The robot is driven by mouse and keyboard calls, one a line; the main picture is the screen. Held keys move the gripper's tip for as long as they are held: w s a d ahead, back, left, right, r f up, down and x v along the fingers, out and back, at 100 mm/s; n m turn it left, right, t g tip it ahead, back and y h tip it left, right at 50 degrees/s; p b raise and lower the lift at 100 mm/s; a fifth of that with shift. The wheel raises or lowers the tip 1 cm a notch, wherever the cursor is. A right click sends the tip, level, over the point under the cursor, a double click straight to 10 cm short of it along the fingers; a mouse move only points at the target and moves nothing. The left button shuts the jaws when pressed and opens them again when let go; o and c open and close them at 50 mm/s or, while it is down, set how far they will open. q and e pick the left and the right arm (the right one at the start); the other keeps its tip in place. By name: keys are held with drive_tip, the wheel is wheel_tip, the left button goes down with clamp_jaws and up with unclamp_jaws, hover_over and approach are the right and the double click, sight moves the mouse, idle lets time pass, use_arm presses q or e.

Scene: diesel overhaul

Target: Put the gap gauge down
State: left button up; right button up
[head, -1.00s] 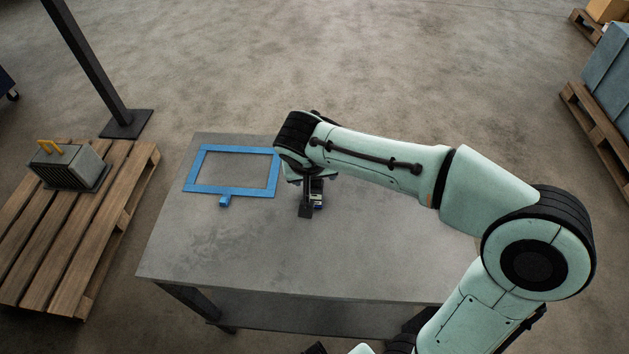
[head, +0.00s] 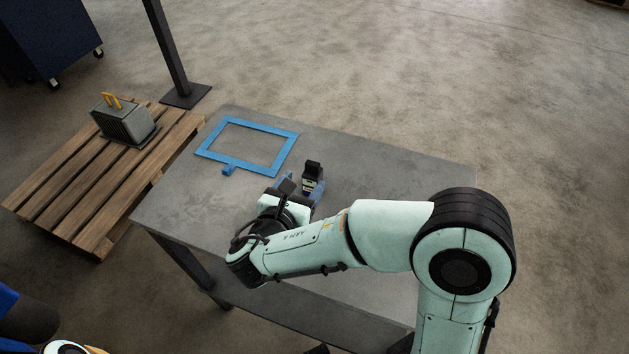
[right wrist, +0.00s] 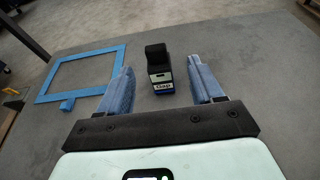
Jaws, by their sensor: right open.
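The gap gauge (head: 313,176) is a small black upright device with a pale label and a blue base. It stands on the grey table (head: 395,160), right of the blue frame. It also shows in the right wrist view (right wrist: 158,68). My right gripper (head: 302,186) is low over the table on the near side of the gauge. Its blue-grey fingers are spread wide, one on each side of the gauge, with visible gaps in the right wrist view (right wrist: 160,64). My left gripper is out of view.
A flat blue frame outline (head: 207,152) with a small tab lies on the table's far left part. A wooden pallet (head: 85,190) with a grey finned block (head: 125,122) stands left of the table. A dark post (head: 168,50) rises behind. The table's right part is clear.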

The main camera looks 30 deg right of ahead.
sight(311, 166)
drive_tip(key=x, duration=0.6)
drive_tip(key=shift+s, duration=0.1)
drive_tip(key=x, duration=0.5)
drive_tip(key=shift+w+a, duration=0.2)
drive_tip(key=shift+w, duration=0.1)
drive_tip(key=shift+c, duration=0.3)
clamp_jaws()
